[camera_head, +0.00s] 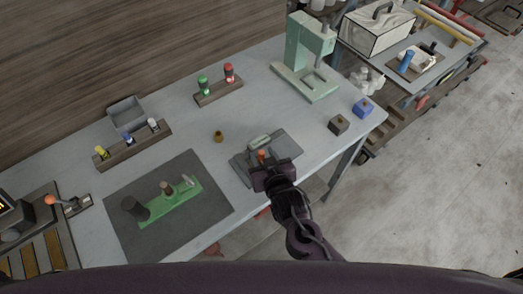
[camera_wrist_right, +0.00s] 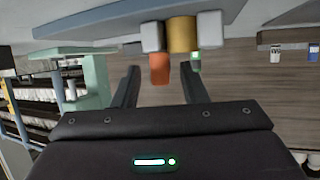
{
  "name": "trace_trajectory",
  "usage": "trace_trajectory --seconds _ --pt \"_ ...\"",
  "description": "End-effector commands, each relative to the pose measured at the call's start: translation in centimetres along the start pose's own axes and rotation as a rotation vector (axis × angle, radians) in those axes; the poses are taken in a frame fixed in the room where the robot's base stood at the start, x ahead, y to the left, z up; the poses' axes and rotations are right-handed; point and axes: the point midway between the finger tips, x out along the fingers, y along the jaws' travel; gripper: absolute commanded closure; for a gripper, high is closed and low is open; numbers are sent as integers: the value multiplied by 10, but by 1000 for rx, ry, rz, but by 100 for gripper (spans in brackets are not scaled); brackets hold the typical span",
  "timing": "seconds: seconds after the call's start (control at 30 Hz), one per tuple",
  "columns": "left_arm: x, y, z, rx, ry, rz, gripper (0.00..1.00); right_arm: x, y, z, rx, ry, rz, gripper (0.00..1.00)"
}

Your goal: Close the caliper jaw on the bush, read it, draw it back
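The caliper's grey plate (camera_head: 242,171) lies near the front edge of the bench. Its orange tab (camera_head: 261,154) shows just beyond my right gripper (camera_head: 266,172). In the right wrist view, which is upside down, the brass bush (camera_wrist_right: 182,32) is between two grey jaw blocks (camera_wrist_right: 151,32) (camera_wrist_right: 209,30), with little or no gap. The orange tab (camera_wrist_right: 159,69) is between the open fingers of my right gripper (camera_wrist_right: 164,82), with space on both sides. My gripper hides the bush in the head view. My left gripper is out of view.
A small brass piece (camera_head: 218,136) stands left of the plate. A dark mat (camera_head: 210,200) with a green fixture lies further left. Indicator racks stand behind.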

Motion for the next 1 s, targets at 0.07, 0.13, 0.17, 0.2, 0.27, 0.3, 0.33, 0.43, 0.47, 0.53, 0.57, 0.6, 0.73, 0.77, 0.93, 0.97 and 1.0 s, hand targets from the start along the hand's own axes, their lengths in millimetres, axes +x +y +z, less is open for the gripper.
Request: trace_trajectory --seconds 0.07,0.13,0.17,0.2,0.27,0.3,0.33,0.43,0.47,0.53,0.57,0.6,0.73,0.77,0.93,0.97,1.0 --pt "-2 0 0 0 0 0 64 9 0 -1 -1 0 0 61" --pt "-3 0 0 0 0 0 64 14 0 -1 0 0 -1 61" --pt "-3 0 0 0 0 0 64 15 0 -1 0 0 -1 61" --pt "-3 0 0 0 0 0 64 17 0 -1 0 1 -1 61" --pt "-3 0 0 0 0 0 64 18 0 0 0 0 -1 61" --pt "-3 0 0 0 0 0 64 18 0 0 0 0 -1 61" --pt "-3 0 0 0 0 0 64 18 0 0 0 0 -1 61" --pt "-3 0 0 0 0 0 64 18 0 0 0 -1 -1 61" --pt "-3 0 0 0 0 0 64 18 0 0 0 -1 -1 61" --pt "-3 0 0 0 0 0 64 18 0 0 0 -1 -1 70" --pt "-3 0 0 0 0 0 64 18 0 0 0 -1 -1 74" --pt "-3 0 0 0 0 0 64 18 0 0 0 -1 -1 79" --pt "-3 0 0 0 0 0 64 17 0 0 0 -1 -1 96" --pt "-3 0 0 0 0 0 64 17 0 0 0 -1 -1 100" --pt "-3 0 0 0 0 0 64 17 0 0 0 -1 -1 100" --pt "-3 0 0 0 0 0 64 17 0 0 0 -1 -1 100" --pt "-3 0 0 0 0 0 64 18 0 0 0 -1 -1 100"
